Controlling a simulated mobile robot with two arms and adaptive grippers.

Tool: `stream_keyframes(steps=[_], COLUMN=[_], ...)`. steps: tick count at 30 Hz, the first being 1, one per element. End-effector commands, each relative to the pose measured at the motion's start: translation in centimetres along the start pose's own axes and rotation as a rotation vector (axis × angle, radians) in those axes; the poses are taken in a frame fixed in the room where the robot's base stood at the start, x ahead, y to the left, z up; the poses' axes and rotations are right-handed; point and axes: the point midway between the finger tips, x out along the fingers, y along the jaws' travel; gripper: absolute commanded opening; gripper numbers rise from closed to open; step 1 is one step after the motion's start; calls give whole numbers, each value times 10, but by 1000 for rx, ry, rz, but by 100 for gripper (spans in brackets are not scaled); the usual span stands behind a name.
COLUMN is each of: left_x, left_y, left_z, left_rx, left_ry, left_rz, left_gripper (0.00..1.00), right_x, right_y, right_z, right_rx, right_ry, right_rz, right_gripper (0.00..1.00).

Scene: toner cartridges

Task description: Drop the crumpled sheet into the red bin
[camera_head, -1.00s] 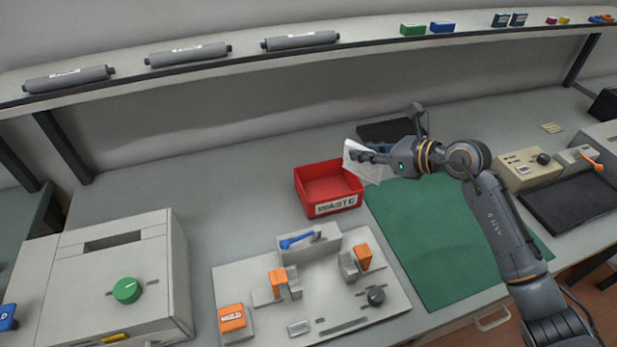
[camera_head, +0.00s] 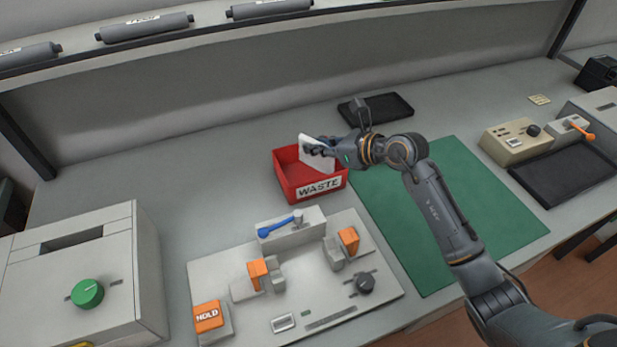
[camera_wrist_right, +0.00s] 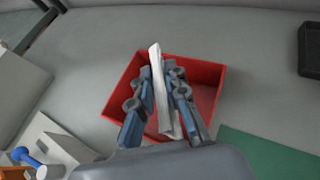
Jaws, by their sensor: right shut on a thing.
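The red bin (camera_head: 287,182), labelled WASTE, stands on the bench left of the green mat. It also shows in the right wrist view (camera_wrist_right: 205,75). My right gripper (camera_head: 318,151) is above the bin, shut on the white crumpled sheet (camera_head: 314,162). In the right wrist view the sheet (camera_wrist_right: 157,75) sits upright between the two fingers (camera_wrist_right: 160,88), with the bin's walls around it in the picture. Whether the sheet's lower edge is inside the bin or above its rim is hard to tell. My left gripper is not in view.
A fixture plate with orange clamps (camera_head: 235,300) lies in front of the bin. A grey machine with a green knob (camera_head: 87,293) stands at left. The green mat (camera_head: 470,200) is clear. A black tray (camera_head: 385,106) lies behind the arm. A shelf (camera_head: 200,40) runs along the back.

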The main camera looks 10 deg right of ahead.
Motion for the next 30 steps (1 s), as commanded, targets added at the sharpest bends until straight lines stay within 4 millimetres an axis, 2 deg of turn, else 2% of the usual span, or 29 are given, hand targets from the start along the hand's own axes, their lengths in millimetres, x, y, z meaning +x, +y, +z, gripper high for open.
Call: stream_keyframes(steps=[8,9,12,23,26,30], left_x=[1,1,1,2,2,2], left_y=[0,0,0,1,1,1], left_z=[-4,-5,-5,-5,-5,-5], left_rx=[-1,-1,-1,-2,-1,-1], left_ry=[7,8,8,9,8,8], left_rz=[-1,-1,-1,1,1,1], left_gripper=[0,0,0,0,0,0], right_x=[1,1,1,-3,-14,-42], right_y=[0,0,0,-1,-1,-1], right_z=[-2,-2,-2,-2,-3,-4], right_rx=[0,0,0,-1,-2,-3], right_ry=[0,0,0,1,2,3], right_rz=[0,0,0,-1,-2,-3], right_gripper=[0,20,40,41,41,41])
